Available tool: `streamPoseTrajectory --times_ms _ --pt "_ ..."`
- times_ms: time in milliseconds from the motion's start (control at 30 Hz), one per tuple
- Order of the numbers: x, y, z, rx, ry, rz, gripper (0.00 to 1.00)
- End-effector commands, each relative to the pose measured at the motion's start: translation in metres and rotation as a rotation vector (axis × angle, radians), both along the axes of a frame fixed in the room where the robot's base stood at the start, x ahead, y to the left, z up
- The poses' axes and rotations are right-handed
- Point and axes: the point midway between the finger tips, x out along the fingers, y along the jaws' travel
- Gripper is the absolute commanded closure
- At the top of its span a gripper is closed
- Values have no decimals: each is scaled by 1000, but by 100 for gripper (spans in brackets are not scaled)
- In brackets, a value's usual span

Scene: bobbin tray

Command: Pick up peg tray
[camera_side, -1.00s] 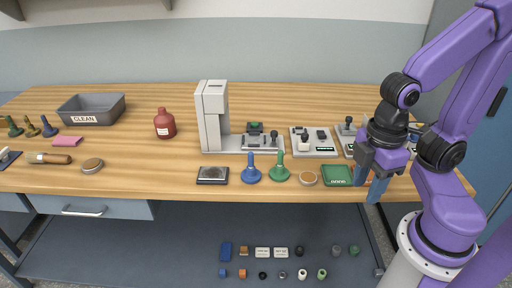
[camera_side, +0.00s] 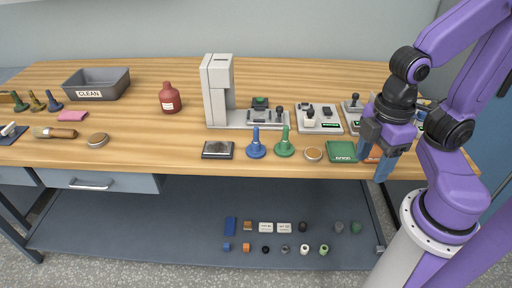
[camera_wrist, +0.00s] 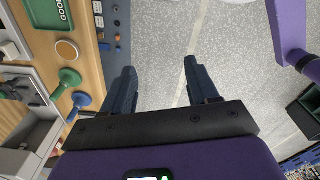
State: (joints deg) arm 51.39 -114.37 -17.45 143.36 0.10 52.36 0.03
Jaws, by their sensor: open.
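I cannot tell for certain which thing is the peg tray. A flat green tray marked GOOD (camera_side: 342,146) lies near the table's front right edge; part of it shows at the top left of the wrist view (camera_wrist: 50,12). A reddish-orange flat piece (camera_side: 373,155) lies right of it, mostly hidden by my gripper. My gripper (camera_side: 372,167) points down at the front right edge, right of the green tray. In the wrist view its two fingers (camera_wrist: 160,65) are wide apart and empty, with grey floor behind them.
A green knobbed piece (camera_side: 284,149), a blue one (camera_side: 256,149) and a round amber disc (camera_side: 313,154) stand left of the green tray. A grey press (camera_side: 218,100) and small fixtures (camera_side: 320,118) stand behind. A grey CLEAN bin (camera_side: 97,83) is far left. A shelf with small parts lies below.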

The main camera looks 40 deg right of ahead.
Motion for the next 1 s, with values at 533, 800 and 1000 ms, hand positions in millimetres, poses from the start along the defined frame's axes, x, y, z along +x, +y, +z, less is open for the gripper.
streamPoseTrajectory --times_ms 533,800,1000 --pt "85 36 19 -1 14 -673 41" --pt "164 50 30 0 25 -1265 41" --pt "222 48 34 1 31 -1702 41"
